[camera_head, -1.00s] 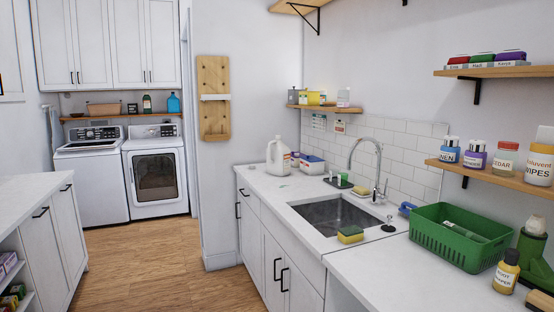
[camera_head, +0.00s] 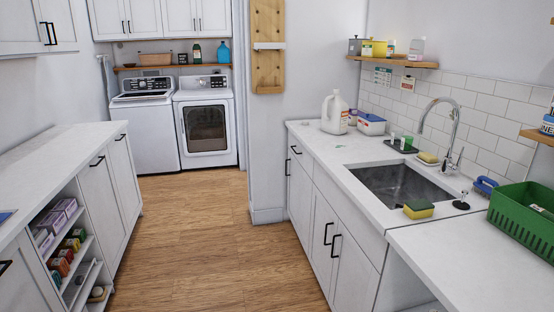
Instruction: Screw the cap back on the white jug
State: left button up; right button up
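The white jug (camera_head: 335,114) stands upright on the far end of the right counter, left of the sink. It has a handle and a coloured label low on its right side. Its top is too small to tell whether a cap is on it. A small flat light spot (camera_head: 341,146) lies on the counter in front of the jug; I cannot tell whether it is a cap. Neither of my grippers is in view.
The right counter (camera_head: 330,158) holds a blue-and-white box (camera_head: 371,125), a sink (camera_head: 400,184), a faucet (camera_head: 455,130), a yellow-green sponge (camera_head: 418,209) and a green basket (camera_head: 525,212). An open wood floor (camera_head: 210,240) runs between this counter and the left one (camera_head: 55,165).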

aim_at(335, 115)
jog(key=i+u, duration=0.3)
jog(key=i, duration=1.5)
jog(key=i+z, duration=0.1)
jog(key=i, duration=0.35)
jog(key=i+j+z, duration=0.1)
jog(key=i, duration=0.4)
jog(key=i+j+z, duration=0.15)
jog(key=i, duration=0.3)
jog(key=i+j+z, duration=0.1)
jog(key=i, duration=0.35)
jog(key=i+j+z, duration=0.25)
jog(key=i+z, duration=0.15)
jog(key=i+j+z, duration=0.85)
jog(key=j, duration=0.15)
